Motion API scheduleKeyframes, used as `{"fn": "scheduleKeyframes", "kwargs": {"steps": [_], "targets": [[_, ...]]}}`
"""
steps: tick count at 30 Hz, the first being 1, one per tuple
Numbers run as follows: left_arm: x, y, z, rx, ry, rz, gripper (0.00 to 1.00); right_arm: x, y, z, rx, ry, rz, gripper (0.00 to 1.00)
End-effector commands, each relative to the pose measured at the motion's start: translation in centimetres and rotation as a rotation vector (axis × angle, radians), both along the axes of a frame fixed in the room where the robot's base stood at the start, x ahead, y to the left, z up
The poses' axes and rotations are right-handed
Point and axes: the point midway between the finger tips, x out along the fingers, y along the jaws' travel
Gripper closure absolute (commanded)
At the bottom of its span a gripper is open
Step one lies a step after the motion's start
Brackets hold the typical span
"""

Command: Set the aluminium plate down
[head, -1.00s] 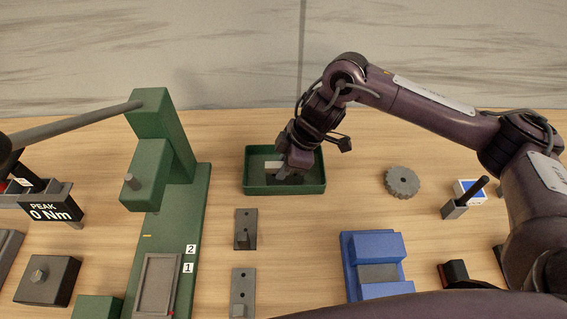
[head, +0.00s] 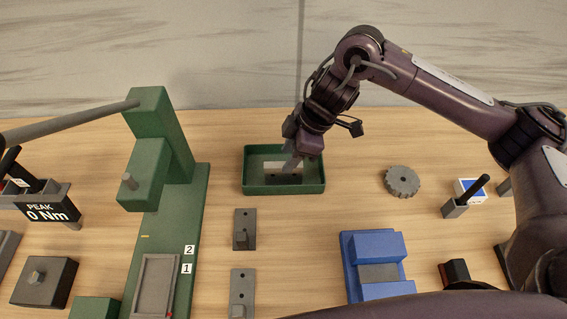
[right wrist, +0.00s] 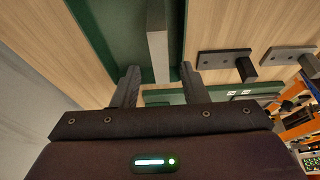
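The aluminium plate (head: 275,166) shows as a light grey piece inside the green tray (head: 318,187) at the back middle. In the right wrist view the plate (right wrist: 158,55) is a narrow pale bar between my right fingers, over the tray's green floor (right wrist: 105,25). My right gripper (head: 291,164) is over the tray; in the right wrist view its fingers (right wrist: 159,84) stand apart, with gaps on both sides of the plate. The plate's underside is hidden. My left gripper is not in view.
A green press (head: 178,220) stands left of the tray. Two dark brackets (head: 245,225) (head: 243,283) are in front of the tray. A blue fixture (head: 375,245) and a grey knurled disc (head: 402,181) are to the right. Bare wood lies between them.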

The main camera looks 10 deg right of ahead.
Motion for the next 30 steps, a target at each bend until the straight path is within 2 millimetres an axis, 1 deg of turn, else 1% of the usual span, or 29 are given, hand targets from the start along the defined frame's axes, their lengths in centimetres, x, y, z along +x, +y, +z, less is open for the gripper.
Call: {"fn": "scheduleKeyframes", "kwargs": {"steps": [1,2,3,6,11,16,30], "targets": [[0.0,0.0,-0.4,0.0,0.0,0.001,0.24,0.0,-0.5,1.0,0.0,-0.006,-0.001,0.6],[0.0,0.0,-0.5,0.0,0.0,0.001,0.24,-0.1,-0.8,1.7,-0.001,-0.005,-0.001,0.6],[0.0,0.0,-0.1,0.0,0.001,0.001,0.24,-0.1,-1.2,2.8,-0.003,-0.008,-0.001,0.6],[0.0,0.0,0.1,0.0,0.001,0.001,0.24,-0.3,-1.9,4.6,-0.002,-0.005,-0.002,0.6],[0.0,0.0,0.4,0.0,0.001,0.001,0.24,-0.5,-2.6,6.3,-0.002,-0.003,-0.001,0.6],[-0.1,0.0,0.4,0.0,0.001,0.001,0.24,-0.6,-2.8,6.9,-0.001,0.0,0.0,0.6],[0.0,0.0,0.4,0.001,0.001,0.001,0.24,-0.6,-2.8,6.9,-0.001,0.001,-0.001,0.6]]}}
